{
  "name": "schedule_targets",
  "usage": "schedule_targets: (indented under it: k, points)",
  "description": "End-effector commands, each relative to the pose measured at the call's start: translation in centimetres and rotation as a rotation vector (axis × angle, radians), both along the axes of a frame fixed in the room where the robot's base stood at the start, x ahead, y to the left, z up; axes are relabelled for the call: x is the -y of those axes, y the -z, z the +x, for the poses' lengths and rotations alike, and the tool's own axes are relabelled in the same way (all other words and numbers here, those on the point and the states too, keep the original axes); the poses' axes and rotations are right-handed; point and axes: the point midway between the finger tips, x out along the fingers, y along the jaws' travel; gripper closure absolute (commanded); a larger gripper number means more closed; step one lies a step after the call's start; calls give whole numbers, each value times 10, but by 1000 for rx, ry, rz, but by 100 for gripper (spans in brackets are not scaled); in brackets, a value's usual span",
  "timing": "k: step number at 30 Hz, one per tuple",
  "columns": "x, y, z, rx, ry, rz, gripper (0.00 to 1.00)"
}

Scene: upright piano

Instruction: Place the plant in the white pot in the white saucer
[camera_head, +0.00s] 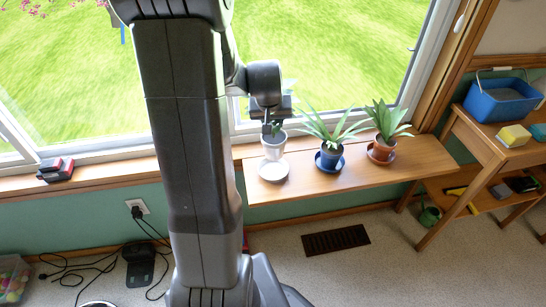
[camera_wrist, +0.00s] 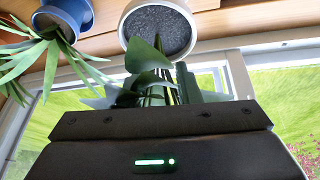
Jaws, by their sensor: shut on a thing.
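The plant in the white pot (camera_head: 274,148) is at the left end of the wooden shelf, just behind the white saucer (camera_head: 272,174). My gripper (camera_head: 272,124) is above the pot, shut on the plant's stems and leaves. In the wrist view the white pot (camera_wrist: 158,8) shows at the top, with dark soil inside. The leaves (camera_wrist: 148,58) run from it to my gripper (camera_wrist: 165,97). The saucer looks empty in the head view. I cannot tell whether the pot touches the shelf or hangs slightly above it.
A plant in a blue pot (camera_head: 329,158) and one in a terracotta pot (camera_head: 381,150) stand to the right on the shelf (camera_head: 425,160). The window is close behind. A side table with a blue bin (camera_head: 501,99) is at far right.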

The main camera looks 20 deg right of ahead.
Motion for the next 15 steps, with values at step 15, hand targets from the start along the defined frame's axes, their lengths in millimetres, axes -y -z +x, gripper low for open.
schedule_targets:
  k: [15]
  points:
    - [-1, 72, 0, -5, -1, 2, 100]
